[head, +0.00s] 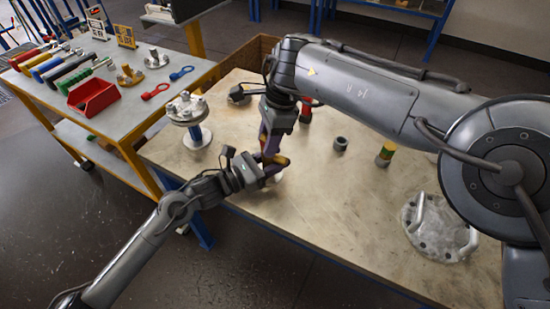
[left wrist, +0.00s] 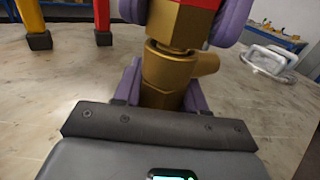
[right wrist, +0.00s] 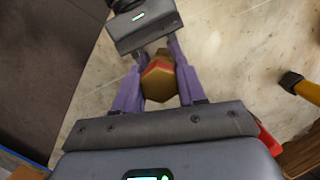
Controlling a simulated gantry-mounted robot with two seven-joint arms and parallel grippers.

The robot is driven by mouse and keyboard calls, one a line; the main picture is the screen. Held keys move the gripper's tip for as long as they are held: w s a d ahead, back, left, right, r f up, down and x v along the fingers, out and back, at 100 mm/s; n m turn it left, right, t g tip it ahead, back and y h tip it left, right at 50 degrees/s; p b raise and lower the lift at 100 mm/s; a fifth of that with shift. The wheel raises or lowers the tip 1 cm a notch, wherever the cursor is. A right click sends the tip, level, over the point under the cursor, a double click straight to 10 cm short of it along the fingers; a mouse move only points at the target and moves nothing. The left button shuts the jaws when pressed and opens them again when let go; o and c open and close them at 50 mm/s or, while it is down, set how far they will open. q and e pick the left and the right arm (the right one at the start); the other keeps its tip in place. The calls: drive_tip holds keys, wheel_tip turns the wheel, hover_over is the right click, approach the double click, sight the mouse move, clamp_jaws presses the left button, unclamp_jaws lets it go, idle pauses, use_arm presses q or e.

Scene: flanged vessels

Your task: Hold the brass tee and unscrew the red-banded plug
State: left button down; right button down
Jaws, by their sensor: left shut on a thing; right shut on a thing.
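The brass tee (left wrist: 168,82) stands upright between the purple fingers of my left gripper (left wrist: 160,85), its side branch pointing right in the left wrist view. My left gripper is shut on it; in the head view this gripper (head: 268,172) is low near the table's front left edge. The brass plug with its red band (right wrist: 159,76) is directly above the tee, between the fingers of my right gripper (right wrist: 158,80), which is shut on it from above. A narrower neck shows between plug and tee in the left wrist view. How far the thread is engaged cannot be told.
The wooden table (head: 330,210) is clear in front. A flanged vessel (head: 187,110) stands left of my grippers. A dark collar (head: 340,144), a green-and-yellow cylinder (head: 385,154) and a handled flange (head: 438,228) are to the right. A cart with a red bin (head: 92,97) is at left.

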drive_tip(key=shift+n, duration=0.9)
drive_tip(key=c, duration=0.6)
unclamp_jaws()
drive_tip(key=shift+o, duration=0.2)
drive_tip(key=shift+m, duration=0.3)
